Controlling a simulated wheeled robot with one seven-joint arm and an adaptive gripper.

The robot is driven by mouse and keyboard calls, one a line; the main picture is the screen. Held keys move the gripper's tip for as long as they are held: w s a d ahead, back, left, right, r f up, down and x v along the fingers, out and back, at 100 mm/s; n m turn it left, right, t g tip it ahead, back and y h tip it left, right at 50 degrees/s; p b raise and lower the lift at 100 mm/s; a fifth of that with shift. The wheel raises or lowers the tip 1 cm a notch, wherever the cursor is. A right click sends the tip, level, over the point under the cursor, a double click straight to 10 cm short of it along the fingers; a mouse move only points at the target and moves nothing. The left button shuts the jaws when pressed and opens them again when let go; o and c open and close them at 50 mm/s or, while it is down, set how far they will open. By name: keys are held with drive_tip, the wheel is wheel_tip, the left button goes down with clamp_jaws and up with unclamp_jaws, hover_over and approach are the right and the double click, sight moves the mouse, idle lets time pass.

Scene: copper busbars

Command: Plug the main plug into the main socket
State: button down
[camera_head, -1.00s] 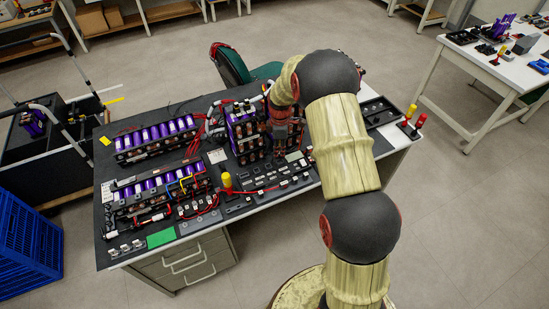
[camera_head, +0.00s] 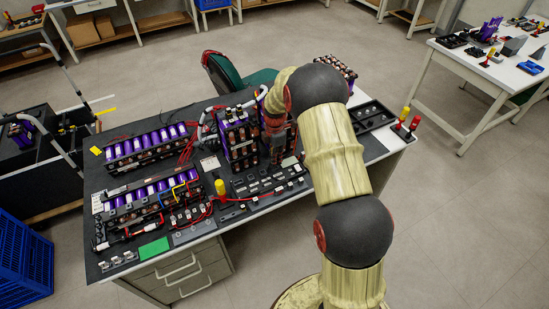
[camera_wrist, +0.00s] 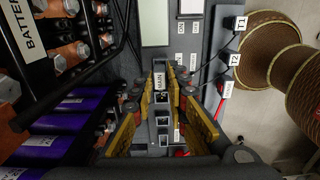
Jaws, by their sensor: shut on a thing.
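My gripper (camera_wrist: 160,92) is shut on a small dark block with a white MAIN label, which I take for the main plug (camera_wrist: 159,79). The yellow finger pads stand on both sides of it. Several dark sockets (camera_wrist: 163,122) lie in a column between and below the fingers. A second MAIN label (camera_wrist: 227,89) is at right, below the T1 and T2 labels, with dark cables nearby. I cannot tell which opening is the main socket, or whether the plug touches it. In the head view my gripper (camera_head: 274,125) is above the bench beside a purple battery block; its tips are too small to read.
Purple battery cells (camera_wrist: 55,122) and a black frame with copper parts stand close left of my fingers.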

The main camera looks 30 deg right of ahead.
drive_tip(key=shift+f, duration=0.7)
drive_tip(key=shift+f+b, duration=0.15)
drive_tip(key=shift+b, duration=0.15)
drive_tip(key=shift+f, duration=0.15)
drive_tip(key=c, duration=1.7)
unclamp_jaws()
drive_tip(key=shift+r+p, duration=1.75)
drive_tip(key=shift+r, duration=1.25)
